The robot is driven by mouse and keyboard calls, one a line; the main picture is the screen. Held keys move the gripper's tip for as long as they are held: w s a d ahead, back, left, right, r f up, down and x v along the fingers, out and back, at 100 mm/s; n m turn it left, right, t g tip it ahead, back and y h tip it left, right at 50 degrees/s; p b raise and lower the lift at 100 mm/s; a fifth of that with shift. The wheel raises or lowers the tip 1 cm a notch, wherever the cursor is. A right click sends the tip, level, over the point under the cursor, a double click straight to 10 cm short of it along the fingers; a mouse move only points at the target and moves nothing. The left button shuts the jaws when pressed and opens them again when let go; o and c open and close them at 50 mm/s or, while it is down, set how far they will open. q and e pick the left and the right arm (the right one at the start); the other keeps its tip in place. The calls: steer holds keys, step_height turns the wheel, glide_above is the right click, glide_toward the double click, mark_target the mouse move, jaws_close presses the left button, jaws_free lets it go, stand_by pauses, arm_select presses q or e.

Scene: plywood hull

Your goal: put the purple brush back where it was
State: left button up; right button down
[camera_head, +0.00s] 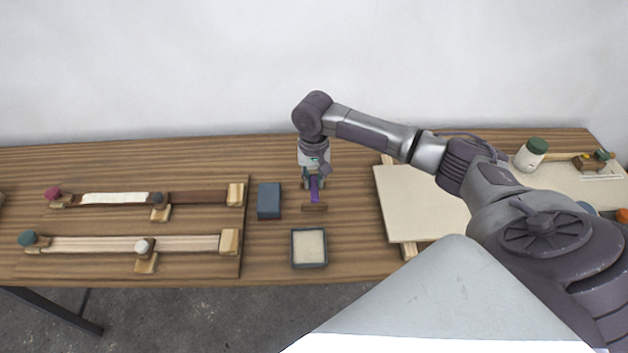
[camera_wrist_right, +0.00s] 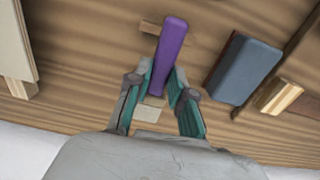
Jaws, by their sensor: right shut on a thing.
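The purple brush (camera_head: 315,189) is in my right gripper (camera_head: 314,183), above the wooden table. In the right wrist view the purple brush (camera_wrist_right: 169,52) sits between the two green-padded fingers of the right gripper (camera_wrist_right: 160,95), which are shut on it. A small wooden rest (camera_head: 314,208) lies just in front of the brush on the table; it also shows in the right wrist view (camera_wrist_right: 152,27), partly behind the brush's end. I cannot tell whether the brush touches the rest. My left gripper is not in view.
A blue-grey block (camera_head: 269,201) stands left of the brush, and a grey square tray (camera_head: 309,262) with a pale filling is in front. A board with two clamped strips (camera_head: 150,225) lies at the left. A pale panel (camera_head: 400,205) and a green-lidded jar (camera_head: 530,155) are at the right.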

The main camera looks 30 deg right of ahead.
mark_target(314, 183)
steer(key=shift+f, duration=0.8)
steer(key=shift+f, duration=0.35)
steer(key=shift+f, duration=0.25)
steer(key=c, duration=1)
jaws_free()
step_height(314, 183, up, 13)
steer(key=shift+r+b, duration=0.15)
steer(key=shift+b, duration=0.85)
